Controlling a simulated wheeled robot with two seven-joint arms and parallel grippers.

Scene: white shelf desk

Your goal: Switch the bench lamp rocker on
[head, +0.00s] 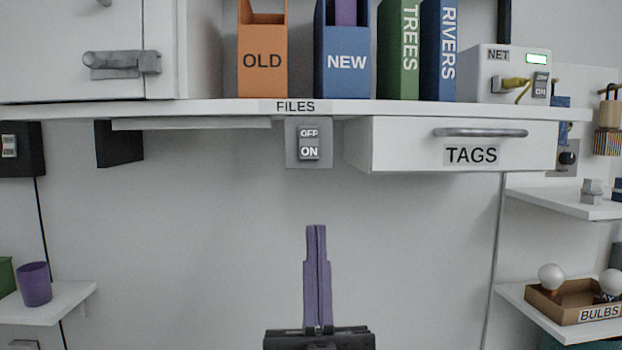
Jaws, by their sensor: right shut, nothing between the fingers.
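A rocker switch (309,143) with OFF at the top and ON at the bottom sits on a grey plate under the front edge of the shelf, below the FILES label. I cannot tell clearly which half is pressed in. A flat strip (190,124) under the shelf to its left may be the lamp; it shows no glow. My right gripper (316,230) points up, its purple fingers shut and empty, below the rocker and apart from it. My left gripper is out of view.
The white shelf (200,108) runs above, with a TAGS drawer (400,140) right of the rocker. Another rocker (9,146) is on a black box at far left, and one (540,85) on the NET box. The wall around my gripper is clear.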

